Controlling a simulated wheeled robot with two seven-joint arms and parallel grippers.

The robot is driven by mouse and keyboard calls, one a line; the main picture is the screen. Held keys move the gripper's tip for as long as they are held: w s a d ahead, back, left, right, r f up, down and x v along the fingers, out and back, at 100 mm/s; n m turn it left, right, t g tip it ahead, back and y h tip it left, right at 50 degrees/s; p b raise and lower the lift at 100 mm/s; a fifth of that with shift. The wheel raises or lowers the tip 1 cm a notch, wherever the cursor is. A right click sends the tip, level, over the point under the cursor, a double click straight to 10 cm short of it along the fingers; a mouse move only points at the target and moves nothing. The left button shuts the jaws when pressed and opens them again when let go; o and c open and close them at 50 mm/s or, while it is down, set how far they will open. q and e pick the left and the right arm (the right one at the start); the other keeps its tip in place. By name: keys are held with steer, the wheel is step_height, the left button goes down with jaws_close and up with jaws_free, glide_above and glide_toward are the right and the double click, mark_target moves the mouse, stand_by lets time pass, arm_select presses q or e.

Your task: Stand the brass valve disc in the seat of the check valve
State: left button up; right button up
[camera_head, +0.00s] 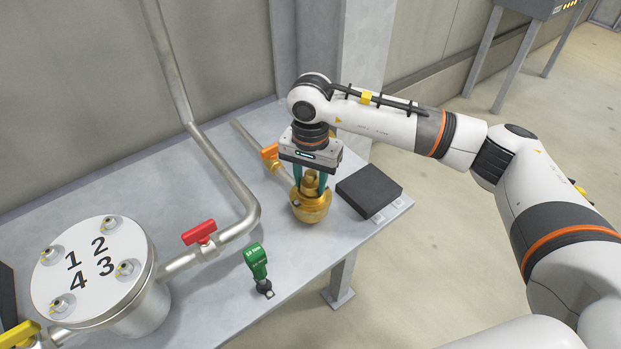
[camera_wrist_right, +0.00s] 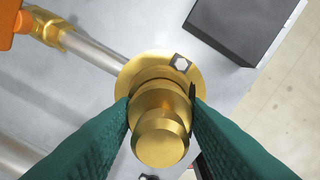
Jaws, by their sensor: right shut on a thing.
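My right gripper (camera_head: 311,181) points down over the check valve, its green fingers shut on the brass valve disc (camera_head: 312,184). In the right wrist view the disc (camera_wrist_right: 161,128) shows as a stepped brass knob between the two fingers (camera_wrist_right: 160,112). The brass check valve (camera_head: 311,211) stands on the bench directly below. Its round rim and a bolt head show behind the disc in the wrist view (camera_wrist_right: 143,68). The disc is lined up over the valve, roughly upright. The seat is hidden, and I cannot tell how deep the disc sits. My left gripper is not in view.
A black block (camera_head: 368,191) lies right of the valve near the bench edge. An orange-handled valve (camera_head: 270,153) on a pipe is behind left. A green-handled tool (camera_head: 257,262) stands in front left. A red-handled pipe valve (camera_head: 199,232) joins a numbered vessel (camera_head: 90,262).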

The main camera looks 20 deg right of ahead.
steer(key=shift+r, duration=0.2)
steer(key=o, duration=1.1)
step_height(320, 180, up, 12)
steer(key=p, duration=0.5)
